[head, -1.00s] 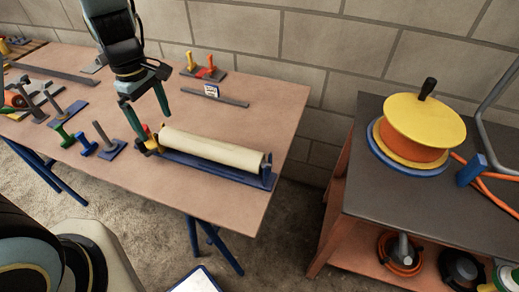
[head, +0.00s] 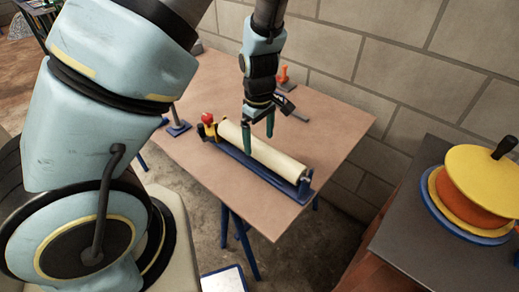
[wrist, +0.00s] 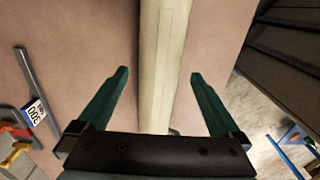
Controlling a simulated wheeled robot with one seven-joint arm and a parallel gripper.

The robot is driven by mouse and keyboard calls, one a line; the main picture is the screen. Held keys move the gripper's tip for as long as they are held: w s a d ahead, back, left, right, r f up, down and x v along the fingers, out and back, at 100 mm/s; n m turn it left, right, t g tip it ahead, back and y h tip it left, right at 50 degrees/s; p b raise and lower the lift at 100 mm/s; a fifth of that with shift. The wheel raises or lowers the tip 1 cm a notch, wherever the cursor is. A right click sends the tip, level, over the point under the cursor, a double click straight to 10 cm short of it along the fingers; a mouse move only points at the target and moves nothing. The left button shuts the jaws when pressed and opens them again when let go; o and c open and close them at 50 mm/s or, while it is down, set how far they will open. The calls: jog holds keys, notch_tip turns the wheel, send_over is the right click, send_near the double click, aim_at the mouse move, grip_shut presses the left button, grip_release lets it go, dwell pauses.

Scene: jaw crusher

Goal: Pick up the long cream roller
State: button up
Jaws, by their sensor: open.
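The long cream roller (head: 265,153) lies in a blue cradle (head: 259,172) near the front edge of the wooden table, with yellow and red parts at its left end. My gripper (head: 258,132) is above the roller, toward the left of its middle, with its fingers pointing down. In the wrist view the roller (wrist: 158,75) runs between the two open green fingers of my gripper (wrist: 158,75), one on each side and apart from it. The gripper is empty. Part of the roller's far side is hidden behind the fingers in the head view.
A grey bar with a 300 label (wrist: 36,110) lies on the table (head: 215,75) beside the roller. A block wall (head: 340,40) stands close behind the table. A grey bench (head: 420,210) with a yellow and orange reel (head: 480,175) stands at the right.

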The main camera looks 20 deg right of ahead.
aim_at(259, 142)
notch_tip(259, 142, down, 4)
jog(key=shift+w+r, duration=0.1)
jog(key=shift+r, duration=0.1)
grip_shut()
dwell(0.8)
